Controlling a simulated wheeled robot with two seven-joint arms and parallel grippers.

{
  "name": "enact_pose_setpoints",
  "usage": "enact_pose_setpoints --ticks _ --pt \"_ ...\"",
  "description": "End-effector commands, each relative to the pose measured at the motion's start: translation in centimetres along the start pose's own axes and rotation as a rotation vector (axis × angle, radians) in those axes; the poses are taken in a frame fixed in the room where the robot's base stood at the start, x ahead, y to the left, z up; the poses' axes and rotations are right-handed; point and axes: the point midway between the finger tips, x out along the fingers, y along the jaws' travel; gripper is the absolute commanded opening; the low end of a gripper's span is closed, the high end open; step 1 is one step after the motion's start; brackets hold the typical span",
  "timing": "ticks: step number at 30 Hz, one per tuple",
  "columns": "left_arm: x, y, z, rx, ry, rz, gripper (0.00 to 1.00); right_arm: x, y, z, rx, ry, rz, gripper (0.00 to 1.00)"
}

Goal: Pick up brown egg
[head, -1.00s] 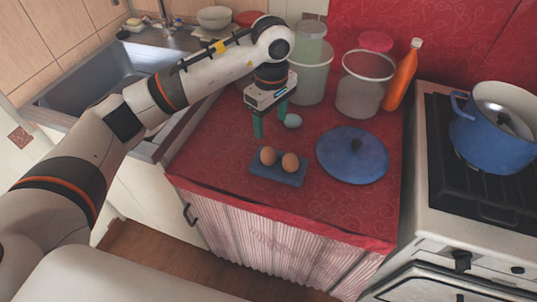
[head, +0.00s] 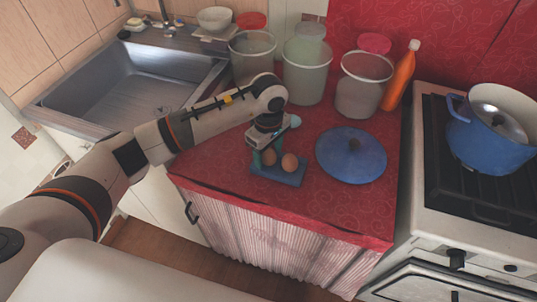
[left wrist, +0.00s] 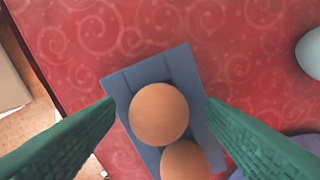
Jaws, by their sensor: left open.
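Two brown eggs sit in a small blue tray (head: 291,180) on the red counter. The left brown egg (head: 269,158) is partly covered by my gripper in the head view; the right brown egg (head: 290,162) shows beside it. In the left wrist view one brown egg (left wrist: 159,114) lies between my green fingers, and the other brown egg (left wrist: 185,161) is lower, cut by the frame edge. My left gripper (head: 265,157) is open above the tray, its fingers to either side of the nearer egg, holding nothing. My right gripper is not in view.
A blue lid (head: 351,157) lies right of the tray. A pale blue egg (left wrist: 311,53) is on the counter. Bins (head: 307,73), an orange bottle (head: 401,75) and a stove with a blue pot (head: 484,140) stand behind and right. The sink is left.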

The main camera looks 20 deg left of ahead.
Motion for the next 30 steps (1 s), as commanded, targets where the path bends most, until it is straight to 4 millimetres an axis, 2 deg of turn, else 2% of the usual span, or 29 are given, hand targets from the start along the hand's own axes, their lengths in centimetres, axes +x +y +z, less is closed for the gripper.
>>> enact_pose_setpoints --ticks 2,8,17,20,30 --pt "0.0 0.0 0.0 0.0 0.0 0.0 0.62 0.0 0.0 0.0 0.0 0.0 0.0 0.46" --pt "-0.1 0.0 0.0 0.0 0.0 0.0 0.3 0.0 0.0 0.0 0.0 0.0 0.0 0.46" --pt "-0.1 0.0 0.0 0.0 0.0 -0.001 0.3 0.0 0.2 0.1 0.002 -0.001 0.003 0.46" --pt "-0.8 -0.1 0.0 0.0 0.0 -0.004 0.3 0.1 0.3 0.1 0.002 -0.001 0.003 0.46" --pt "-7.2 -0.1 0.1 0.0 -0.002 -0.006 0.3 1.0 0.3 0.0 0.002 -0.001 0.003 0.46"
